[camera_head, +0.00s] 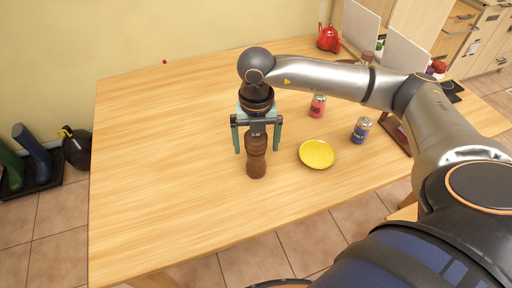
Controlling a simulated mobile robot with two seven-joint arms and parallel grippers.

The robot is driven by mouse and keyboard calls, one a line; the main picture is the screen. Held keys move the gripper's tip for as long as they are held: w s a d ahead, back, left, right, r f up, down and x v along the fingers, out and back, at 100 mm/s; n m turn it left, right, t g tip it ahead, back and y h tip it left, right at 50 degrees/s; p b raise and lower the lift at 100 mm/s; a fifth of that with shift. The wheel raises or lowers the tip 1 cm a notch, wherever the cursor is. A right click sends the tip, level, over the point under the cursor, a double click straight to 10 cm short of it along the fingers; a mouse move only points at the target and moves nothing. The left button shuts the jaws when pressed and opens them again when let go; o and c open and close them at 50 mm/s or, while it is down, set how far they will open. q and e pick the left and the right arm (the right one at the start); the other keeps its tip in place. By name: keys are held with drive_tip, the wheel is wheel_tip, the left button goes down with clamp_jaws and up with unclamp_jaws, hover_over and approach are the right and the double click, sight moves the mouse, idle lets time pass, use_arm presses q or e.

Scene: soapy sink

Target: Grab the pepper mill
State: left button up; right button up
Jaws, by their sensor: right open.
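The pepper mill (257,164) is dark brown wood and stands upright on the wooden table. My right gripper (256,150) points down over it, with its two green fingers on either side of the mill's upper part. The fingers are spread, with gaps between them and the mill. The mill's top is partly hidden behind the gripper. My left gripper is not in view.
A yellow plate (317,154) lies right of the mill. A red can (317,106) and a blue can (361,130) stand farther right. A red teapot (328,38) is at the back. The table's left half (160,150) is clear.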

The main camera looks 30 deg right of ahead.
drive_tip(key=shift+f, duration=0.25)
clamp_jaws()
idle(0.7)
